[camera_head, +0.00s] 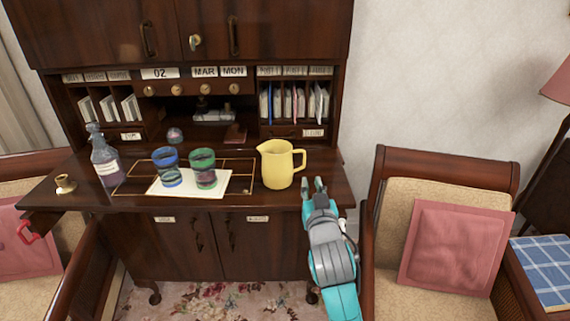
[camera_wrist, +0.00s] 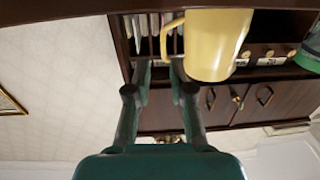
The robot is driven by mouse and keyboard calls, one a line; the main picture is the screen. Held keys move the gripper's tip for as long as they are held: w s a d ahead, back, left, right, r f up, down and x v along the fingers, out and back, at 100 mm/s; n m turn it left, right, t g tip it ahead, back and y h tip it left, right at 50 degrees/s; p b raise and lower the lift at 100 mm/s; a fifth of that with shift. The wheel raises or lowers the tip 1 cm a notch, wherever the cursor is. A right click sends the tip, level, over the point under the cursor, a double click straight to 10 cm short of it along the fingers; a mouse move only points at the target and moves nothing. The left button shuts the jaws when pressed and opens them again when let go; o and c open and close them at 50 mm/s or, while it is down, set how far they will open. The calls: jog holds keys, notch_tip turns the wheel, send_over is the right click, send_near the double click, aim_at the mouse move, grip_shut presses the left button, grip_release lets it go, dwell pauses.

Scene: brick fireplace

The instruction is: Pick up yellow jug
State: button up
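The yellow jug (camera_head: 275,167) stands upright on the desk top near its right end, with its handle on the right side. My gripper (camera_head: 312,184) is at the desk's front edge, just right of and in front of the jug. Its two fingers are apart with nothing between them. In the upside-down wrist view, the jug (camera_wrist: 217,45) is ahead and right of the open fingers (camera_wrist: 159,68). The handle shows just past the fingertips. I cannot tell whether a finger touches it.
Two coloured glasses (camera_head: 203,170) stand on white paper left of the jug. A bottle (camera_head: 104,157) and a small brass holder (camera_head: 64,184) are farther left. Shelves with letters (camera_head: 292,104) rise behind. An armchair (camera_head: 445,165) with a pink cushion (camera_head: 452,248) stands right of my arm.

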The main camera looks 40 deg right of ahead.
aim_at(304, 164)
jog(key=shift+a+x, duration=0.1)
jog(key=shift+x, duration=2.25)
jog(key=shift+a+x, duration=0.15)
jog(key=shift+x, duration=2.25)
jog(key=shift+w, duration=0.1)
grip_shut()
